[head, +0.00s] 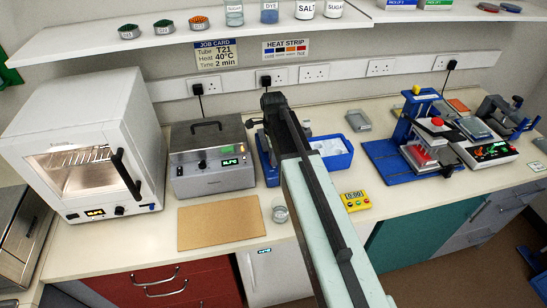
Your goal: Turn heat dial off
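Two machines with front controls stand left of my arm. The grey metal box (209,183) has a black lid handle, a lit green display (232,162) and small dark controls on its front panel. The white oven (75,130) has a lit window, a small amber display (95,212) and a dark round knob (119,211) below its door. I cannot tell which control is the heat dial, nor read its setting. My gripper (271,101) is at the far end of my raised arm, right of the grey box and apart from it. Its fingers are hidden or too small to tell.
A brown board (220,222) lies before the grey box. A small glass beaker (280,212), a yellow timer (355,201) and a blue tray (338,160) are near my arm. Blue equipment (385,155) stands at right. A shelf (90,47) overhangs the bench.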

